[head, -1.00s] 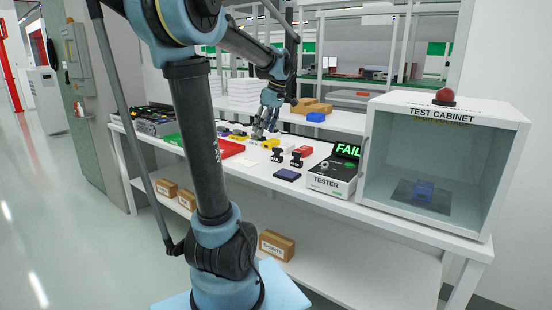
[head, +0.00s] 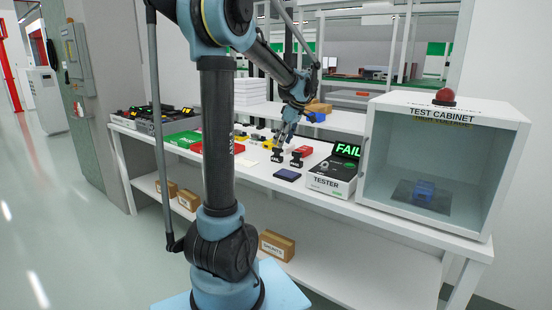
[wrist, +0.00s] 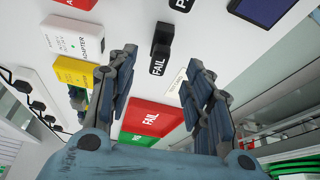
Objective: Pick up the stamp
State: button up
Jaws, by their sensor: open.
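Two small black stamps stand on the white workbench; in the head view they are the left stamp (head: 277,156) and the right stamp (head: 296,159). In the wrist view a black stamp (wrist: 162,40) with a FAIL label lies ahead between the fingertips, and another label starting with P (wrist: 181,4) is cut off at the top edge. My gripper (head: 283,142) is above the bench just behind the left stamp. It is open and empty in the wrist view (wrist: 164,62), its fingers apart and not touching the stamp.
A dark blue pad (head: 287,174) lies in front of the stamps. The tester (head: 331,180) showing FAIL and the test cabinet (head: 447,150) stand to the right. A red tray (head: 222,147) lies left.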

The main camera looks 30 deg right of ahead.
aim_at(277, 153)
jog(key=shift+x, duration=4.15)
grip_shut()
